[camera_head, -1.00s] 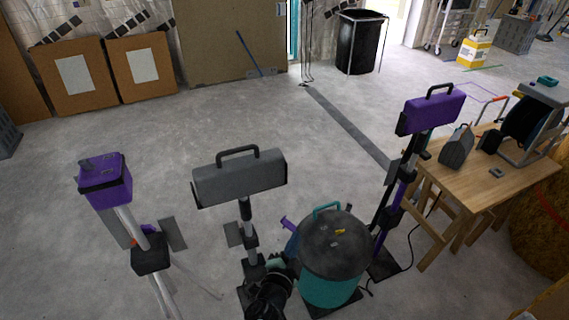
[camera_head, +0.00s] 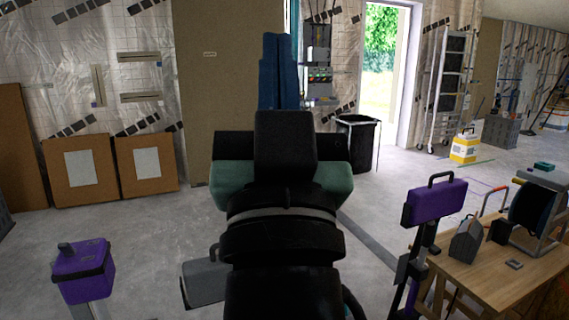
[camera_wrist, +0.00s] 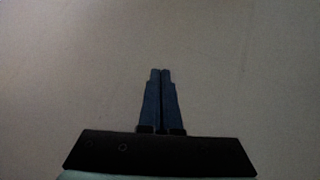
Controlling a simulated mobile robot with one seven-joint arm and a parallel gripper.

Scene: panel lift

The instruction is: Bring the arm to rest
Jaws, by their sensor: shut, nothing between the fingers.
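My arm stands raised in the middle of the head view, its black and teal wrist hiding much of the floor behind. My gripper (camera_head: 278,38) points up and away, its dark blue fingers showing above the wrist. In the wrist view, my gripper (camera_wrist: 160,71) has its two fingers side by side, shut and empty. Only a plain beige-grey surface shows beyond them; I cannot tell how far away it is.
A purple-headed stand (camera_head: 84,272) is at lower left and a grey one (camera_head: 204,280) is partly behind my arm. Another purple-headed stand (camera_head: 435,203) and a wooden table (camera_head: 487,281) are at right. Brown boards (camera_head: 80,168) lean on the back wall.

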